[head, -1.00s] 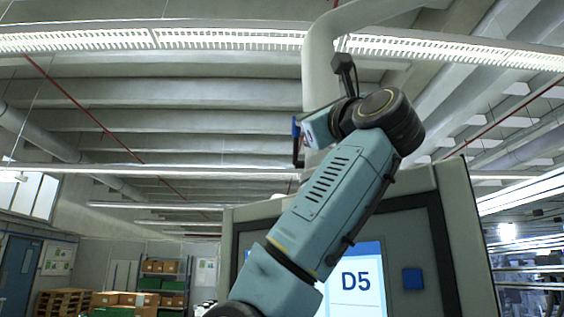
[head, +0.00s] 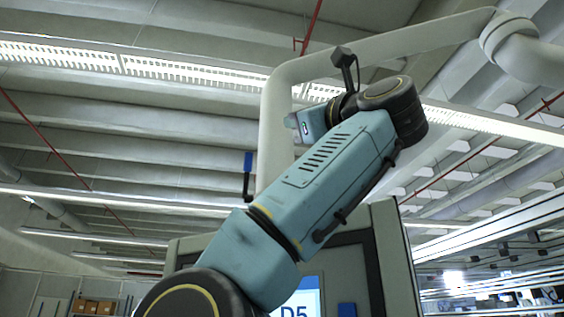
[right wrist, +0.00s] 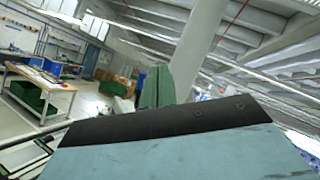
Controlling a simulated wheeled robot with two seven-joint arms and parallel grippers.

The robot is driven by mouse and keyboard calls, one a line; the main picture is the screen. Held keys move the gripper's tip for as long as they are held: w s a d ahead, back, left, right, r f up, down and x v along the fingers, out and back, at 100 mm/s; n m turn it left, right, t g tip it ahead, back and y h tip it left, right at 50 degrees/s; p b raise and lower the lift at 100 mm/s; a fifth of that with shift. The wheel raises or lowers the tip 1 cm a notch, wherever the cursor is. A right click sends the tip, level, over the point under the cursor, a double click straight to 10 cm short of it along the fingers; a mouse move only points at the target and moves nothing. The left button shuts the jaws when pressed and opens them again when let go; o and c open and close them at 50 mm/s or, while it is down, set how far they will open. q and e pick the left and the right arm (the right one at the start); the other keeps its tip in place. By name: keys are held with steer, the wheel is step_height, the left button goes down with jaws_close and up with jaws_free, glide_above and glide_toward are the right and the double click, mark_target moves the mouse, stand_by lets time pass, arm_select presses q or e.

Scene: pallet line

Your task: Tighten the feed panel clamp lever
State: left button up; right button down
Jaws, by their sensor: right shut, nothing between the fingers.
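A lever with a blue handle (head: 248,162) and a dark stem hangs upright beside the pale vertical pipe, at the left of centre in the head view; I take it to be the clamp lever. My right arm crosses the middle of that view, and its teal gripper end (head: 304,126) is right of the lever, with a gap in the picture. How far apart they are in depth I cannot tell. In the right wrist view the green fingers (right wrist: 157,87) are shut with nothing between them. The lever is not clear there. My left gripper is not in view.
A grey panel cabinet (head: 385,262) with a dark frame, a D5 screen (head: 297,300) and a blue square button stands behind my arm. The large pale pipe (head: 276,130) bends right above it. A workbench (right wrist: 40,85) with green crates is far left in the wrist view.

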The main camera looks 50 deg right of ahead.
steer(key=shift+s+a+r, duration=0.15)
steer(key=shift+s+r, duration=0.1)
steer(key=shift+s, duration=0.3)
steer(key=shift+s+a+r, duration=0.15)
steer(key=shift+s+r, duration=0.1)
steer(key=shift+s, duration=0.3)
steer(key=shift+w, duration=0.1)
